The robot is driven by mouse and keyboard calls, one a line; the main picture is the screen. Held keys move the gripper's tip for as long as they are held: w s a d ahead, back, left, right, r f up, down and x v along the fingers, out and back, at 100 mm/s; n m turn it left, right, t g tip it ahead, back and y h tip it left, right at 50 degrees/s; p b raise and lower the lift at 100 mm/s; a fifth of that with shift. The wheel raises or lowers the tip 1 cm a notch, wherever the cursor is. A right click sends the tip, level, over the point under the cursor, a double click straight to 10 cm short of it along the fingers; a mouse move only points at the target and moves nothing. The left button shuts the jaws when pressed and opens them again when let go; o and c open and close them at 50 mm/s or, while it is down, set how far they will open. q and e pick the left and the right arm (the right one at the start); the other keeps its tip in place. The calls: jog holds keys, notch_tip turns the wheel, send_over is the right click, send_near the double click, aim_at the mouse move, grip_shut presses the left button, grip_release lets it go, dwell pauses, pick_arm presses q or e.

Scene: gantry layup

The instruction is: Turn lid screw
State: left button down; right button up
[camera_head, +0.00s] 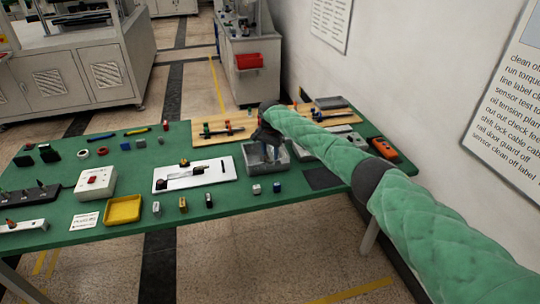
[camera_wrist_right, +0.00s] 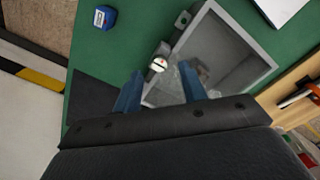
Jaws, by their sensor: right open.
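A grey open-topped box (camera_head: 268,172) stands on the green table in the head view, right of centre. In the right wrist view the box (camera_wrist_right: 262,66) shows its rim and a hollow inside that looks glassy or shiny. My right gripper (camera_head: 267,147) points down over the box. In the wrist view its two blue fingers (camera_wrist_right: 160,92) are apart, with the knob just beyond the gap between them. I see nothing held. My left gripper is not in view.
A white plate with a dark tool (camera_head: 195,174) lies left of the box. A dark mat (camera_head: 322,179) lies to its right. Small blocks (camera_head: 257,189) stand near the front edge. A wooden board (camera_head: 208,134) with tools lies behind. A yellow tray (camera_head: 122,210) is at left.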

aim_at(270, 161)
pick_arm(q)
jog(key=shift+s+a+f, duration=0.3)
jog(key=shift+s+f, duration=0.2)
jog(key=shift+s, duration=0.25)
pick_arm(e)
jog(key=shift+f, duration=1.35)
jog(key=shift+c, duration=0.2)
grip_shut()
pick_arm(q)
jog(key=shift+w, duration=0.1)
